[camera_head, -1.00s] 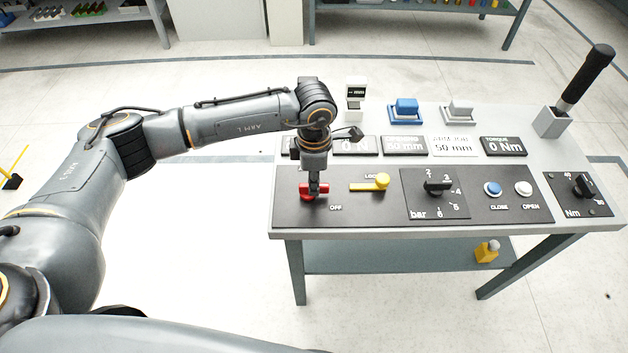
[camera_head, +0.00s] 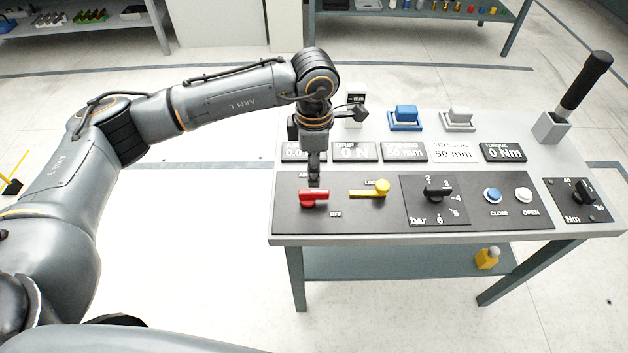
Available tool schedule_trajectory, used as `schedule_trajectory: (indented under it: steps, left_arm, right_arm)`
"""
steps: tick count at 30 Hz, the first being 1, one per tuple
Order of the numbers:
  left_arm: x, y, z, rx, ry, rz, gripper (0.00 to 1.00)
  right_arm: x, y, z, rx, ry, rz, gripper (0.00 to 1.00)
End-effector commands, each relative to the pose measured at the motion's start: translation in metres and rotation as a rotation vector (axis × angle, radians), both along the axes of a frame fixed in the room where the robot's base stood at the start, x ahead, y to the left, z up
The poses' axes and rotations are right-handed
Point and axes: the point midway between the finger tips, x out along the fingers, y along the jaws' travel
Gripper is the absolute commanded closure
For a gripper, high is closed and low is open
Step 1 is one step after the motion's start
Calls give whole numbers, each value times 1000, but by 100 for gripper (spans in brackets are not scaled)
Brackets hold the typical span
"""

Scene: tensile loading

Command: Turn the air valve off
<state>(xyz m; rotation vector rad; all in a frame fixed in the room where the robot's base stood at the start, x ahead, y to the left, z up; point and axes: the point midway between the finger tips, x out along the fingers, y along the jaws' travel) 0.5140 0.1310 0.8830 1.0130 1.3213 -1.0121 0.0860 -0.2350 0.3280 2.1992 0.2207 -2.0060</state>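The air valve's red handle (camera_head: 314,197) is at the left end of the black control panel. It lies roughly sideways, with its longer part to the right, and the OFF label (camera_head: 335,214) is just below and right of it. My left gripper (camera_head: 314,183) points down just above and behind the handle and appears clear of it. Its fingers show as one narrow dark shape, so their opening cannot be seen. Nothing shows held in it. My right gripper is not in view.
A yellow lock lever (camera_head: 371,189) is close to the right of the valve. Further right are a bar knob (camera_head: 437,192), a blue close button (camera_head: 492,195), a white open button (camera_head: 523,195) and a torque knob (camera_head: 583,192). Display plates (camera_head: 404,151) stand behind.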

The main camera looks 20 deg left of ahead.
Motion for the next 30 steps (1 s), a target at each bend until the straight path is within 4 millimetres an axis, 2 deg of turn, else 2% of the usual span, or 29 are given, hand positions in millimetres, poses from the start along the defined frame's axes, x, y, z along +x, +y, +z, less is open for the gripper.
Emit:
schedule_trajectory:
  steps: [3, 10, 26, 28, 30]
  left_arm:
    - [1, 0, 24, 0, -3, 0, 62]
    - [0, 0, 46, 0, -1, 0, 62]
    - [0, 0, 48, -1, 1, 0, 62]
    - [-3, -6, 46, -20, 6, -5, 62]
    - [-9, -21, 40, -78, 21, -17, 62]
  right_arm:
    - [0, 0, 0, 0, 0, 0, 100]
    - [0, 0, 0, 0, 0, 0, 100]
    - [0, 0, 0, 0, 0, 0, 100]
    - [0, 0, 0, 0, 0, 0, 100]
    - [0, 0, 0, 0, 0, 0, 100]
